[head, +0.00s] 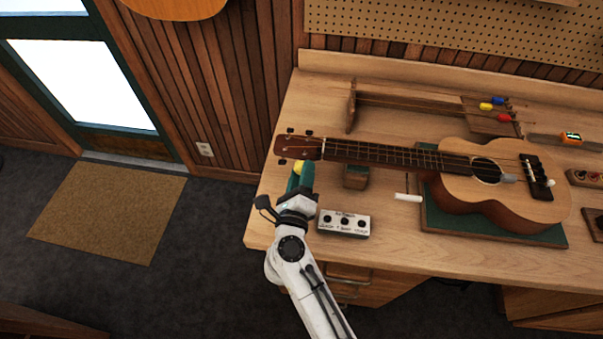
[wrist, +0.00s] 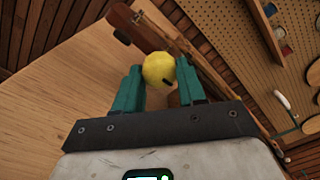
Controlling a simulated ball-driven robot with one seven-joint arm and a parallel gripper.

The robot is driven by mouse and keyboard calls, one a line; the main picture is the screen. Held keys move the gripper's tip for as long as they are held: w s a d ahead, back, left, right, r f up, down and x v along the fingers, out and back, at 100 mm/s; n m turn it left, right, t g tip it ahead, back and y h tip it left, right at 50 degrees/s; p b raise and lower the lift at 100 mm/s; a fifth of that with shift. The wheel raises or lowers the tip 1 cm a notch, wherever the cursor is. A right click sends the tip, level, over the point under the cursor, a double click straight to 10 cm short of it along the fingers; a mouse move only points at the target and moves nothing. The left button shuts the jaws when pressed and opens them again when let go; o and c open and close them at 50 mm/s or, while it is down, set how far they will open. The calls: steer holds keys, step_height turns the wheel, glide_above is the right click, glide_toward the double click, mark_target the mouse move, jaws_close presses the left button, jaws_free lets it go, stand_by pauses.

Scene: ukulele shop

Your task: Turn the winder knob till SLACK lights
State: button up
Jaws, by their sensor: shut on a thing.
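The yellow winder knob (wrist: 158,69) sits between the green fingers of my gripper (wrist: 163,84) in the wrist view. The fingers are shut on it. In the head view my gripper (head: 300,178) is just below the ukulele's headstock (head: 299,146), at the table's left end, and only a bit of the yellow knob (head: 299,167) shows. The winder's shaft and its fit on a tuning peg are hidden. The ukulele (head: 455,205) lies with its body to the right. A white indicator box (head: 343,229) has three dark round lamps; none looks lit, and its labels are too small to read surely.
A small neck rest block (head: 355,180) stands under the neck. A wooden rack (head: 352,108) with coloured-handled tools stands behind.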

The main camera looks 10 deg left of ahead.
steer(key=n, duration=1.2)
steer(key=shift+a+n, duration=0.1)
steer(key=shift+n, duration=0.2)
stand_by(0.4)
steer(key=o, duration=0.8)
steer(key=shift+s, duration=0.1)
steer(key=s, duration=0.5)
steer(key=s+b, duration=0.1)
steer(key=s, duration=0.4)
steer(key=shift+s+a, duration=0.2)
steer(key=shift+s, duration=0.15)
